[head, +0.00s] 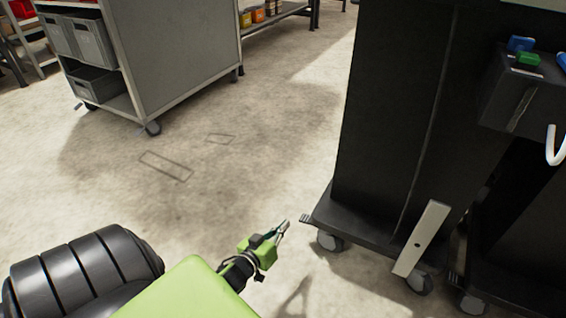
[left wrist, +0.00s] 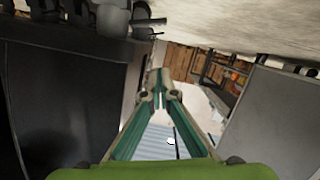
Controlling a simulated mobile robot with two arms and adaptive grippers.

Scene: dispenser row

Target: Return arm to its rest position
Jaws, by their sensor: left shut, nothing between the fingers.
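My left gripper (head: 284,228) is low in the middle of the head view, over the bare floor and just left of the dark cabinet's wheeled base. In the left wrist view its two green-and-grey fingers (left wrist: 158,98) meet at the tips. It is shut and holds nothing. My right gripper shows in neither view.
A tall dark wheeled cabinet (head: 390,110) stands on the right, with a box (head: 522,95) carrying green and blue parts. A grey wheeled cart (head: 180,55) with grey bins (head: 75,40) is at the upper left. The concrete floor (head: 260,140) between them is clear.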

